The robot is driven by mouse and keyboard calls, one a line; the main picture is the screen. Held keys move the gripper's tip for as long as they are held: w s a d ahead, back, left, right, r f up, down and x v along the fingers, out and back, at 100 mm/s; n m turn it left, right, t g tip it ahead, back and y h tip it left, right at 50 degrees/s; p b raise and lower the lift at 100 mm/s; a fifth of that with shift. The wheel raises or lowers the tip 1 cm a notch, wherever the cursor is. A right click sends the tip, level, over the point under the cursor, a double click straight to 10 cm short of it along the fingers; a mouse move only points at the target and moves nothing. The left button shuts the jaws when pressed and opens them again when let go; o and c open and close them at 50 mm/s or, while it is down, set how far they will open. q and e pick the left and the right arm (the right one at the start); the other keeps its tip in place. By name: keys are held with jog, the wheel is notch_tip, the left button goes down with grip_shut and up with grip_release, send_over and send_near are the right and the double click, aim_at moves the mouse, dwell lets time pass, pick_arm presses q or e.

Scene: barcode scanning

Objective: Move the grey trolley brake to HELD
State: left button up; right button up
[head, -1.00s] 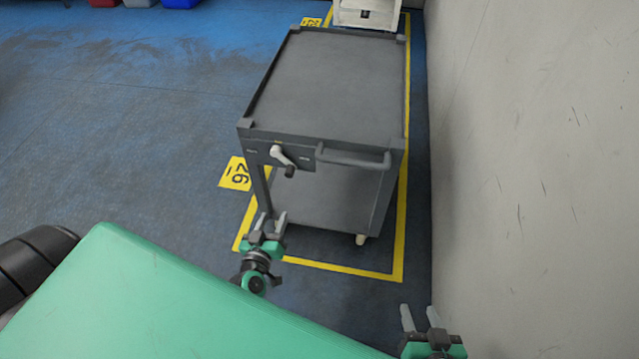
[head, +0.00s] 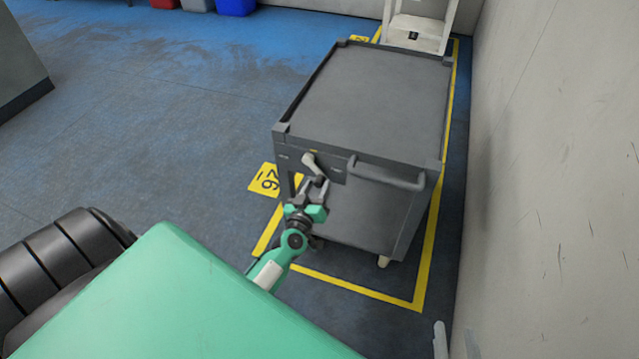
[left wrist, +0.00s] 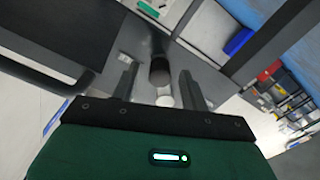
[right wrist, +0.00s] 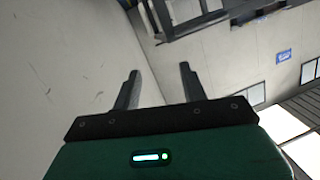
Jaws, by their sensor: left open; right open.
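The grey trolley (head: 375,100) stands ahead, its handle side toward me. Its brake is a pale lever (head: 310,162) with a dark knob on the front panel, left of the push handle (head: 387,174). The lever slants down to the right; the panel labels are too small to read. My left gripper (head: 313,186) is open right at the knob. In the left wrist view the dark knob (left wrist: 160,72) shows between the open fingers (left wrist: 158,75); contact cannot be told. My right gripper (right wrist: 159,70) is open and empty; only its fingertips show at the head view's bottom edge.
A wall (head: 560,180) runs close along the trolley's right side. Yellow floor tape (head: 350,287) frames the trolley, with a yellow floor sign (head: 267,180) at its left. A white rack (head: 415,35) stands behind. The floor at left is open.

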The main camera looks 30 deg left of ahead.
pick_arm(q)
jog(key=shift+x, duration=1.25)
jog(key=shift+c, duration=0.3)
